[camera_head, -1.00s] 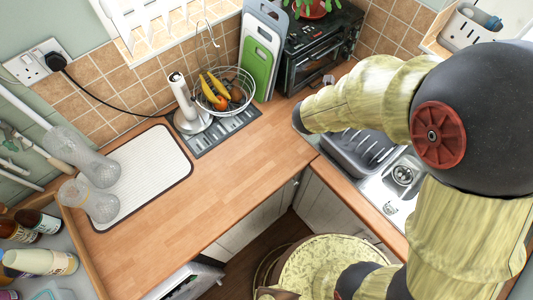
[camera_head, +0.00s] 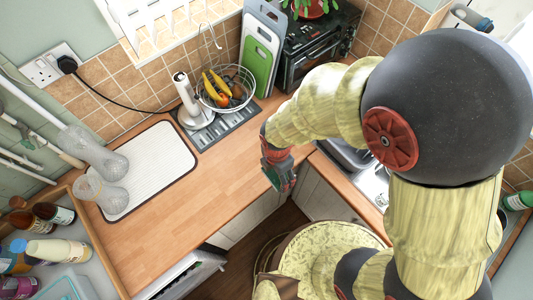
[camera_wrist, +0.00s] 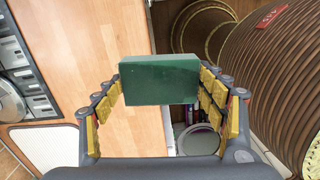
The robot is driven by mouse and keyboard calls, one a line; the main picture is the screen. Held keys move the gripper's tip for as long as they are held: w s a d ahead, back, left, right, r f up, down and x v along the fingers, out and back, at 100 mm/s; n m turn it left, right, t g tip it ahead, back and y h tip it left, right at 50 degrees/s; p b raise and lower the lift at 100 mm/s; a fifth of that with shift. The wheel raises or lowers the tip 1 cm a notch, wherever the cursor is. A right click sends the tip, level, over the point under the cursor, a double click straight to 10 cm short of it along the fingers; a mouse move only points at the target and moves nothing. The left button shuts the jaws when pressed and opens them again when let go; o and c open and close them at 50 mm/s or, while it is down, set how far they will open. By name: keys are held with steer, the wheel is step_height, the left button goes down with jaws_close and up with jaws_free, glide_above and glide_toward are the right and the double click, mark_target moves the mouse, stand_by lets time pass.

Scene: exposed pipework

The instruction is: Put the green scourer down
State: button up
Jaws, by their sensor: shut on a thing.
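The green scourer (camera_wrist: 160,80) is a dark green block between the two fingers of my gripper (camera_wrist: 162,85) in the wrist view. My gripper is shut on it and holds it in the air. In the wrist view the wooden worktop (camera_wrist: 140,35) lies behind the scourer. In the head view my gripper (camera_head: 282,178) hangs at the end of my arm near the worktop's front edge, by the inner corner. The scourer cannot be made out clearly in the head view.
The worktop (camera_head: 220,165) has a clear wooden stretch in the middle. A white ribbed mat (camera_head: 155,165) with glassware lies to its left. A wire fruit basket (camera_head: 228,90), green chopping board (camera_head: 258,65) and toaster oven (camera_head: 310,45) stand behind. The sink (camera_head: 372,185) is at right.

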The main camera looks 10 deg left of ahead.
steer(key=shift+w+a, duration=0.1)
stand_by(0.3)
steer(key=w+a+f, duration=0.1)
steer(key=w+f, duration=0.1)
steer(key=w, duration=0.1)
steer(key=w+a+f, duration=0.2)
steer(key=w+f, duration=0.1)
steer(key=w, duration=0.1)
steer(key=w+a+f+p, duration=0.1)
steer(key=w+f, duration=0.2)
steer(key=w, duration=0.1)
steer(key=shift+w+a+f, duration=0.1)
steer(key=shift+w+a, duration=0.15)
steer(key=shift+a, duration=0.15)
steer(key=shift+w+a+f, duration=0.2)
steer(key=shift+w+f, duration=0.25)
steer(key=shift+f, duration=0.2)
steer(key=shift+w+a+f, duration=0.1)
steer(key=shift+w+f, duration=0.05)
steer(key=shift+f, duration=0.6)
steer(key=shift+w+f, duration=0.1)
steer(key=shift+f, duration=0.65)
steer(key=shift+f, duration=0.2)
steer(key=o, duration=0.9)
